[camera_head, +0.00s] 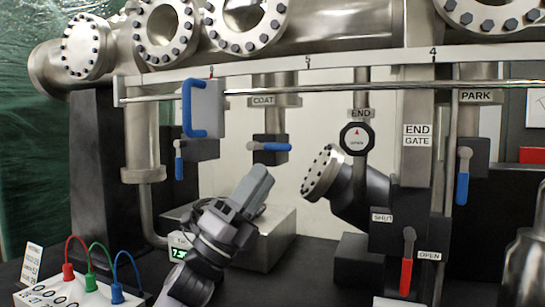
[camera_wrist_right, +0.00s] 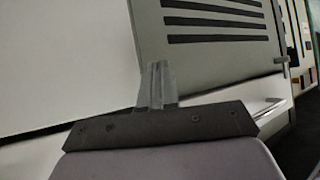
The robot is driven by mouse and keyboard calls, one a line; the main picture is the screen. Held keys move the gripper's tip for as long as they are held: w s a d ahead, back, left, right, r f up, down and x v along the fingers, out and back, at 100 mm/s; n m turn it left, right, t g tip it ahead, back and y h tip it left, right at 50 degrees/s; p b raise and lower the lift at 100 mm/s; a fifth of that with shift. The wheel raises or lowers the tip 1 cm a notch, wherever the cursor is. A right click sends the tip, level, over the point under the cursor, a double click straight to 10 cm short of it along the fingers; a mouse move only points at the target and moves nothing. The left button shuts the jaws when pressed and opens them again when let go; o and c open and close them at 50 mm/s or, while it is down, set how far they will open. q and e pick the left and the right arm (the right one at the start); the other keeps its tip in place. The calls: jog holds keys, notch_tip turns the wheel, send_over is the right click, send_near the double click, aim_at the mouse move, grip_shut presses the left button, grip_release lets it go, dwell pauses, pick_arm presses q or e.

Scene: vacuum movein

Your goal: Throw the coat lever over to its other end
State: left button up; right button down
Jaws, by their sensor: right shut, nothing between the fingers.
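The coat lever (camera_head: 272,147) has a blue handle with a silver end at its left. It lies level, pointing right, across a dark valve block under the COAT sign (camera_head: 263,101) in the head view. My left gripper (camera_head: 262,175) is below and slightly left of the lever, pointing up and right, apart from it in the picture. Whether its fingers are open or shut is not clear from this angle. My right gripper (camera_wrist_right: 157,85) shows in the right wrist view with its fingers together and nothing between them. It is not visible in the head view.
Blue levers hang down at the left (camera_head: 179,160) and under the PARK sign (camera_head: 463,175). A blue bar handle (camera_head: 188,108) sits on the rail (camera_head: 340,86) above. A red lever (camera_head: 406,265) hangs between SHUT and OPEN labels. Coloured cables (camera_head: 90,255) stand at lower left.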

aim_at(275, 158)
pick_arm(q)
jog(key=shift+p+x, duration=0.35)
jog(key=shift+x, duration=2.45)
grip_shut()
